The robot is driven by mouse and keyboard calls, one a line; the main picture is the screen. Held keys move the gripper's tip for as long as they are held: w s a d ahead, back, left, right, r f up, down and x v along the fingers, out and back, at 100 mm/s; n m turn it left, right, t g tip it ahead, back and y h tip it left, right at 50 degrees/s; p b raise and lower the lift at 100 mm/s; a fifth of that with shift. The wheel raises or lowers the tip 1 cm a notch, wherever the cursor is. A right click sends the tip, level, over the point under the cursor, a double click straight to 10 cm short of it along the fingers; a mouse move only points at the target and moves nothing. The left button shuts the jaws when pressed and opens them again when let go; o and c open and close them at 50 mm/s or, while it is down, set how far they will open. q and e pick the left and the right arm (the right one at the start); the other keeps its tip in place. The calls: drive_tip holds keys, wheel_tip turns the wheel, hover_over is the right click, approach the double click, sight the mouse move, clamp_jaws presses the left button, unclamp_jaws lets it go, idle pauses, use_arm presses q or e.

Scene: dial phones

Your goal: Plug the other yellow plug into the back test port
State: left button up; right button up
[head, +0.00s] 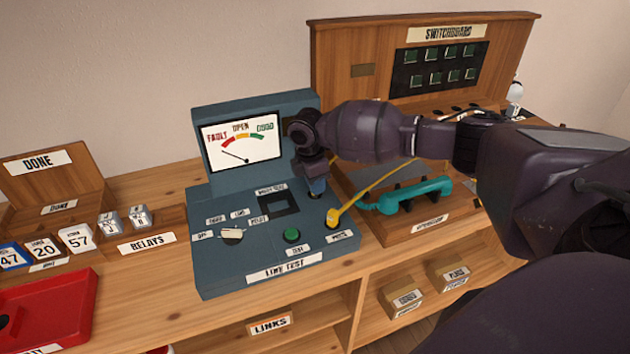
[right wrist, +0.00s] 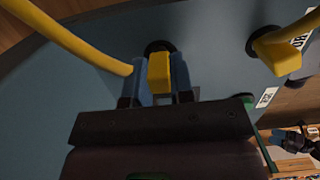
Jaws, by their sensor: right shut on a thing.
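My right gripper (head: 317,190) is over the back right of the blue-grey line test box (head: 215,262). In the right wrist view its two blue fingers are shut on a yellow plug (right wrist: 159,74). The plug is at a dark round port (right wrist: 157,46), the back test port; I cannot tell how deep it sits. In the head view the gripper hides this plug and port. The other yellow plug (head: 332,217) stands at the front port, and also shows in the right wrist view (right wrist: 275,48). My left gripper is not in view.
A teal handset (head: 415,194) lies on a wooden unit right of the box, with a yellow cord (head: 372,187) beside it. The switchboard (head: 425,60) stands behind. A green button (head: 291,235) and a white dial knob (head: 232,235) are on the box. Relays and a red tray (head: 45,310) are left.

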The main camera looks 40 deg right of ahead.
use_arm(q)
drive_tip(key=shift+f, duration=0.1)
use_arm(e)
drive_tip(key=shift+f, duration=0.25)
drive_tip(key=o, duration=1.1)
drive_tip(key=shift+r+p, duration=2.65)
drive_tip(key=shift+r, duration=1)
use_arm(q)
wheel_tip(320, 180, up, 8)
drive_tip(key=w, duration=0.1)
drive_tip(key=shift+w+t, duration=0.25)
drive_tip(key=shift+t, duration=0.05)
use_arm(e)
drive_tip(key=shift+r, duration=0.15)
